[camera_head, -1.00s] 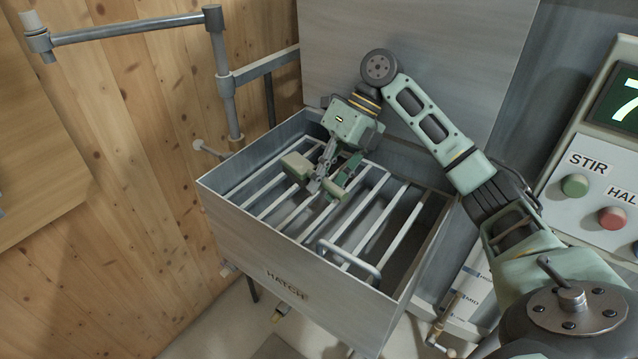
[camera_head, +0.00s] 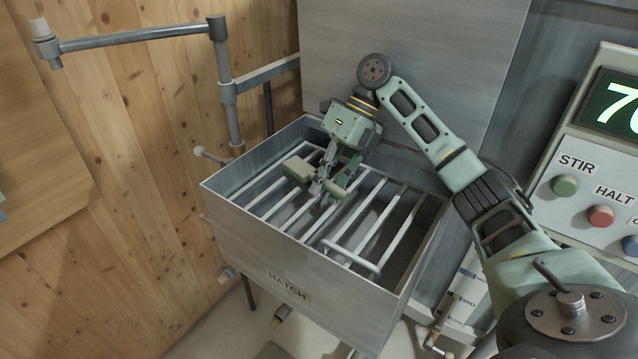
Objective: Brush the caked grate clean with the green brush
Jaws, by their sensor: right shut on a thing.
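The grate (camera_head: 402,228) is a row of pale parallel bars across the open top of the grey metal box marked HATCH. I cannot make out how much caking is on the bars. My right gripper (camera_head: 328,184) reaches in from the right and points down over the left-middle part of the grate. It is shut on the green brush (camera_head: 298,168), whose pale green block shows at the left of the fingers. The brush lies low over the bars; whether it touches them is hidden. My left gripper is not in view.
The box's walls (camera_head: 290,255) stand around the grate, with a bar handle (camera_head: 350,258) near the front. A raised metal panel (camera_head: 420,60) stands behind. A pipe frame (camera_head: 225,85) is at left, and a control panel (camera_head: 600,180) with STIR and HALT buttons at right.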

